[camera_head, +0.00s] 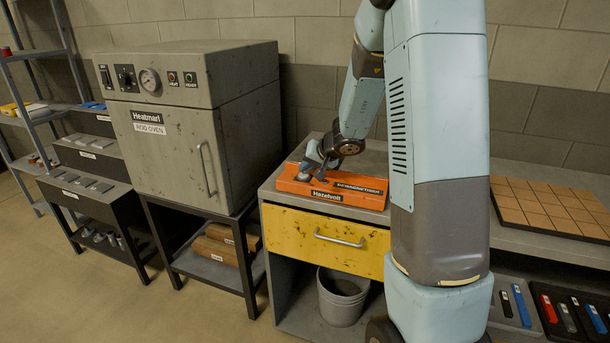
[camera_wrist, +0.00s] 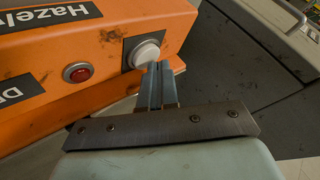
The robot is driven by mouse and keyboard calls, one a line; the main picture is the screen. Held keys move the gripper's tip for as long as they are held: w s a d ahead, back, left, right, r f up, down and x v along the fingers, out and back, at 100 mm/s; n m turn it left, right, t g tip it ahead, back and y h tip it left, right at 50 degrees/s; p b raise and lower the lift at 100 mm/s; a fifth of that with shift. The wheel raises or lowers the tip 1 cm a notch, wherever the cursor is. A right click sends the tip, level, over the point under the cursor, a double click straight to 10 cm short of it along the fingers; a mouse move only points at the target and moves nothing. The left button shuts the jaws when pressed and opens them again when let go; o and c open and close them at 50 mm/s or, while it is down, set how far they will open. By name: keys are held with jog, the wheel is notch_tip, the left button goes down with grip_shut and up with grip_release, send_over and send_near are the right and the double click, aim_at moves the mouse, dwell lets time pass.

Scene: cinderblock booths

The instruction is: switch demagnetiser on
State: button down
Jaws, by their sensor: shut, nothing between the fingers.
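The demagnetiser is an orange box (camera_head: 345,198) with a "Hazelvolt" label, lying on the bench above the yellow drawer. In the wrist view its orange face (camera_wrist: 50,58) carries a white round button (camera_wrist: 145,52) on a dark square plate and a red lamp (camera_wrist: 77,73) in a metal ring. My gripper (camera_wrist: 157,68) is shut and empty, its fingertips right at the lower edge of the white button. I cannot tell whether they touch it. In the head view my gripper (camera_head: 312,165) is over the left end of the box, and the button is hidden there.
A grey rod oven (camera_head: 175,145) stands left of the bench. Below the box are a yellow drawer (camera_head: 320,238) with a metal handle and a grey bin (camera_head: 342,300). A tiled board (camera_head: 550,205) lies on the bench at right.

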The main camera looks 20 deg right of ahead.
aim_at(306, 175)
jog(key=shift+f, duration=0.15)
dwell(0.5)
jog(key=shift+f, duration=0.2)
dwell(0.4)
jog(key=shift+r, duration=3.4)
